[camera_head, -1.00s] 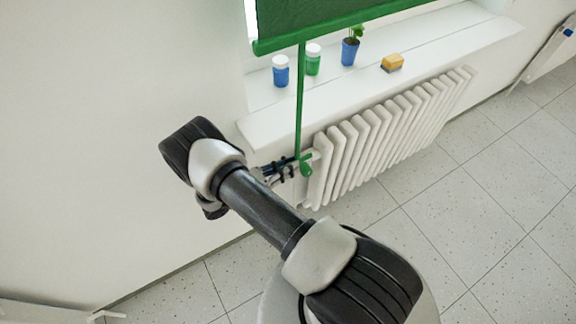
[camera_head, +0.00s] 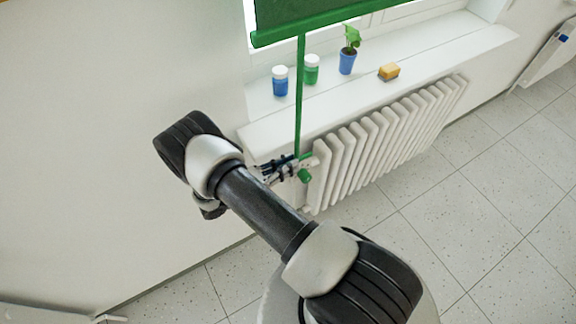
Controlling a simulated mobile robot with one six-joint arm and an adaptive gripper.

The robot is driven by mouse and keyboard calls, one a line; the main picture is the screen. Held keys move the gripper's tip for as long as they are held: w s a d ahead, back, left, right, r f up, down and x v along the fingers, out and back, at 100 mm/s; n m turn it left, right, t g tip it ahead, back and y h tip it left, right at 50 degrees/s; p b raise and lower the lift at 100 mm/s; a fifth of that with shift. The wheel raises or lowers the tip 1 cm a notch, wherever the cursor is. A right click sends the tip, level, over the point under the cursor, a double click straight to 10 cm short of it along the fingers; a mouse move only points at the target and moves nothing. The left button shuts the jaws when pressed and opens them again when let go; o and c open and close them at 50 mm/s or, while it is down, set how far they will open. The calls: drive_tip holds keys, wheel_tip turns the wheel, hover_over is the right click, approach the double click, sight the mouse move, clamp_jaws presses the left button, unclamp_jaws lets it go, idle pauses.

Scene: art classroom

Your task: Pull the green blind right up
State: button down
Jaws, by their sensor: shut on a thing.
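The green blind (camera_head: 320,14) hangs at the top of the view, with its bottom bar (camera_head: 290,35) above the window sill. A green pull strap (camera_head: 300,95) hangs from the bar, past the sill's front edge, and ends in a rounded green tab (camera_head: 304,176). My gripper (camera_head: 296,165) is shut on the lower part of the strap, just above the tab, in front of the radiator's left end. My arm partly hides the gripper's rear.
A white radiator (camera_head: 385,140) stands below. The floor (camera_head: 470,200) to the right is clear.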

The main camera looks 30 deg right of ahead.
drive_tip(key=c, duration=1.6)
unclamp_jaws()
drive_tip(key=shift+w+a+f, duration=0.1)
drive_tip(key=shift+w, duration=0.15)
drive_tip(key=shift+s, duration=0.1)
drive_tip(key=a, duration=1.2)
drive_tip(key=shift+s, duration=0.25)
drive_tip(key=shift+c, duration=0.4)
